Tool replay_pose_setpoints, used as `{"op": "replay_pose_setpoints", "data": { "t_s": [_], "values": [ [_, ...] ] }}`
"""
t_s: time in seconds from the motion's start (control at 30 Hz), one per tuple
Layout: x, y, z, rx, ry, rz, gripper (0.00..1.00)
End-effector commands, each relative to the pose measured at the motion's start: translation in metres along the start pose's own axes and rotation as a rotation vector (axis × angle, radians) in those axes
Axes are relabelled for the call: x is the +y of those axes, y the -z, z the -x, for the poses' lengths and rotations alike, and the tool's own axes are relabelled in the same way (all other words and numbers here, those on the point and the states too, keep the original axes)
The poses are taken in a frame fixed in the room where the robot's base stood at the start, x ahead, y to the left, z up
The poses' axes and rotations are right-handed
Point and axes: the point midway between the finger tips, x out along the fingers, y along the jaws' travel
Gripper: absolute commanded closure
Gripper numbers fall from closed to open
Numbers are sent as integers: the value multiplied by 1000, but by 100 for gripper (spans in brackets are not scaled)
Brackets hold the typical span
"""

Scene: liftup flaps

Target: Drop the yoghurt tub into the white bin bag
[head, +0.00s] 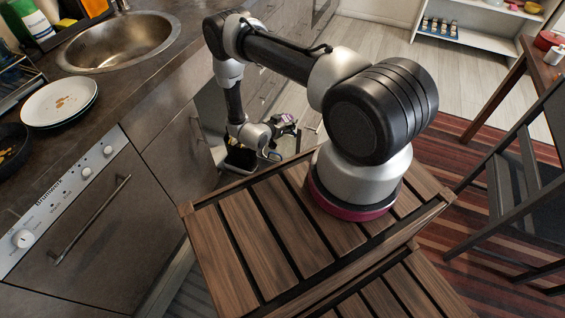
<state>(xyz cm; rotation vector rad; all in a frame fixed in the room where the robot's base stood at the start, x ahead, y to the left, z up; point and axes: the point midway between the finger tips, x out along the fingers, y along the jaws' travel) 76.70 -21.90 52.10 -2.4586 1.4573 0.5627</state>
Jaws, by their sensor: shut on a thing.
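My gripper (280,124) is small in the head view, low beside the cabinet fronts and beyond my arm's base. It is shut on a small pinkish-white thing, which looks like the yoghurt tub (286,119); its details are too small to read. The white bin bag cannot be made out clearly. A dark, box-like shape (240,158) with a pale edge shows just below and left of my wrist, and I cannot tell whether it is the bin. My arm hides part of this area.
The counter (150,65) on the left holds a round steel sink (120,47) and a stack of plates (60,101). An oven front (85,205) is below. A dark chair (515,180) stands at right on a striped rug (450,235). Pale floor (375,50) lies open behind.

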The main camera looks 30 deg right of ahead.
Motion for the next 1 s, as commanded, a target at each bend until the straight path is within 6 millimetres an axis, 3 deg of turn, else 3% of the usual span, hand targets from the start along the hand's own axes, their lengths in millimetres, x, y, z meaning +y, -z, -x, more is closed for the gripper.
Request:
{"op": "replay_pose_setpoints", "data": {
  "t_s": [0.4,0.73,0.77,0.8,0.9,1.0],
  "values": [
    [0,-39,-19,0,1,2,76],
    [0,-42,-21,1,2,1,76],
    [0,-42,-21,1,2,2,45],
    [0,-42,-20,1,2,2,37],
    [0,-42,-20,0,2,2,23],
    [0,-42,-20,0,2,2,23]
  ]
}}
